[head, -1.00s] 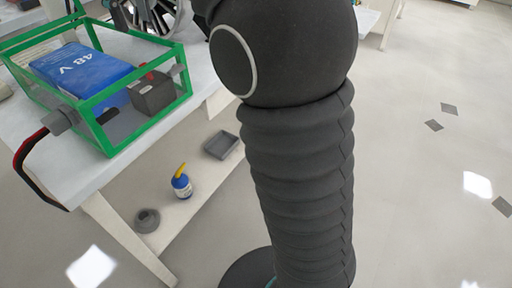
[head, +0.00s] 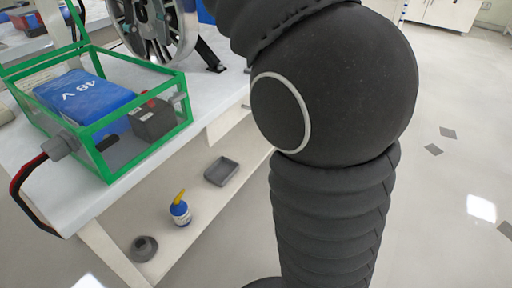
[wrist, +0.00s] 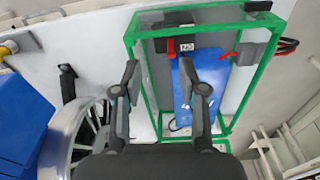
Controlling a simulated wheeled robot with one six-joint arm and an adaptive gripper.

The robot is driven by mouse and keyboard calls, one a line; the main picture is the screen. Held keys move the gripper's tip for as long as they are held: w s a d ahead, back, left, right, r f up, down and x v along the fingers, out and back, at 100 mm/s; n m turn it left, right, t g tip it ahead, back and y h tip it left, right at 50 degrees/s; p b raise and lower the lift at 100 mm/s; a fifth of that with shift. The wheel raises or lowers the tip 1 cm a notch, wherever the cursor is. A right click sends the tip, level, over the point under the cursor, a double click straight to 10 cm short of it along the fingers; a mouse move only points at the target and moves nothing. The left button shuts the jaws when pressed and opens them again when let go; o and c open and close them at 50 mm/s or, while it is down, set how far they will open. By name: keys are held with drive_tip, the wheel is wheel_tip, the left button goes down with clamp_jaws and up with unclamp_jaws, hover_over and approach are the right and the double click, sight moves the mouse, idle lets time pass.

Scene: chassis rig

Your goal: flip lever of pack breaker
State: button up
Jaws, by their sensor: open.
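The breaker is a dark grey box (head: 153,119) with a small red lever (head: 148,97) on top, inside a green-framed clear case (head: 150,149) on the bench. Beside it in the case lies a blue 48 V battery pack (head: 85,98). In the wrist view the red lever (wrist: 171,48) shows near a small label, in the upper part of the green frame (wrist: 140,85), next to the blue pack (wrist: 212,70). My gripper (wrist: 158,68) is open and empty, its fingers spread below the lever in that picture. I cannot tell its height above the case. The head view does not show my gripper.
A spoked wheel (head: 150,28) stands on the bench (head: 215,95) behind the case. A grey connector (head: 62,147) with red and black cables leaves the case's left end. A grey tray (head: 221,171), a blue bottle (head: 180,211) and a grey round part (head: 144,248) sit on the lower shelf.

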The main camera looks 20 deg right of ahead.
drive_tip(key=s+d+f+m+t+b, duration=0.1)
drive_tip(key=s+d+f+m, duration=0.1)
drive_tip(key=s+f, duration=0.4)
drive_tip(key=s+d+f+m+t+b, duration=0.1)
drive_tip(key=s+d+f, duration=0.4)
drive_tip(key=f, duration=0.7)
drive_tip(key=s+d+f+m+t+b, duration=0.1)
drive_tip(key=s+d+f+m+t, duration=0.1)
drive_tip(key=s+d+f, duration=0.2)
drive_tip(key=shift+s+d+f+m+t, duration=0.35)
drive_tip(key=shift+s+f, duration=1.45)
drive_tip(key=shift+f, duration=1.3)
drive_tip(key=shift+a, duration=0.1)
drive_tip(key=shift+s+f, duration=0.15)
drive_tip(key=shift+f, duration=0.05)
